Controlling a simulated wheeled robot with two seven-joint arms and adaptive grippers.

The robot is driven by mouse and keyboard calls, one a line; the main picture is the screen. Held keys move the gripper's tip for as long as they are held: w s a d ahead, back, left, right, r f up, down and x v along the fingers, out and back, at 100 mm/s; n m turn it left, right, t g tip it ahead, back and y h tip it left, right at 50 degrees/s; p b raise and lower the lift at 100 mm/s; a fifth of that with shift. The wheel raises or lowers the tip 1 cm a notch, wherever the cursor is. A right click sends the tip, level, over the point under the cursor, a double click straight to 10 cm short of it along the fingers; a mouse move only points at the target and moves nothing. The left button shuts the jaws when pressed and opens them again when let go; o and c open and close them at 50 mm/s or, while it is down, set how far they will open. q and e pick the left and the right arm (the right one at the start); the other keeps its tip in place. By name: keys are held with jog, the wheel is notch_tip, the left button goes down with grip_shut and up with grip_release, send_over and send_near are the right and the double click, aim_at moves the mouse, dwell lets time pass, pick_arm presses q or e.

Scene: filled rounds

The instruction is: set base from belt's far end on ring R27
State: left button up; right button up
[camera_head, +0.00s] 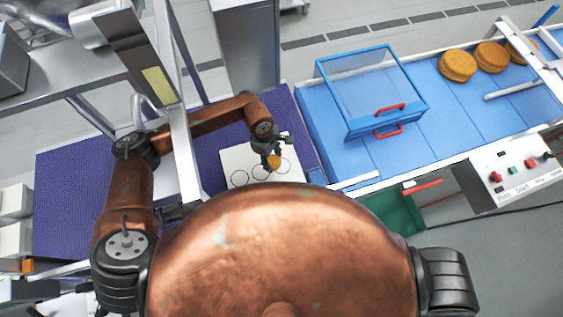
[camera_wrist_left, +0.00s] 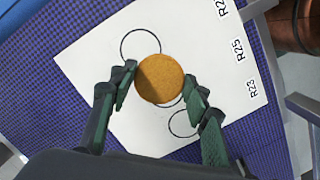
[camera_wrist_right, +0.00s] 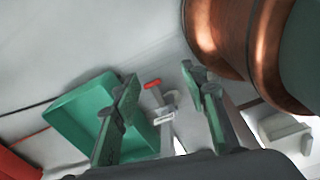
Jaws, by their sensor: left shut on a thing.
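My left gripper (camera_head: 272,158) is shut on a round golden-brown base (camera_wrist_left: 160,79), held over a white card (camera_wrist_left: 85,62). The card lies on a purple-blue mat and bears black ring outlines. In the left wrist view one ring (camera_wrist_left: 141,46) is clear above the base, another (camera_wrist_left: 184,123) below it, and the base mostly hides the one between. Labels R25, R23 and a cut-off one starting R2 run along the card's edge. Whether the base touches the card I cannot tell. My right gripper (camera_wrist_right: 160,85) is open and empty, away from the card.
Three round bases (camera_head: 458,65) lie at the far right of the blue belt (camera_head: 450,110). A clear-topped blue cover (camera_head: 368,85) with red handles spans the belt's near part. A button panel (camera_head: 515,170) stands right. A green bin (camera_wrist_right: 95,115) sits low, below the belt.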

aim_at(278, 157)
pick_arm(q)
jog(key=f, duration=0.1)
jog(key=w+d+f+b, duration=0.1)
jog(key=shift+w+f, duration=0.15)
jog(key=shift+f, duration=0.25)
jog(key=shift+w+d+f+b, duration=0.15)
jog(key=shift+d+f+b, duration=0.4)
jog(key=shift+d+f, duration=0.2)
jog(key=f, duration=0.2)
jog(key=w+f+b, duration=0.1)
jog(key=shift+d+f, duration=0.3)
jog(key=shift+d, duration=0.05)
jog(key=shift+s+f, duration=0.15)
jog(key=shift+f, duration=0.1)
jog(key=shift+a, duration=0.1)
jog(key=shift+f, duration=0.15)
jog(key=o, duration=0.6)
jog(key=shift+o, duration=0.8)
pick_arm(e)
jog(key=shift+t, duration=0.3)
jog(key=w+f, duration=0.3)
jog(key=w, duration=0.1)
jog(key=shift+w+a+f, duration=0.1)
jog(key=shift+f, duration=0.3)
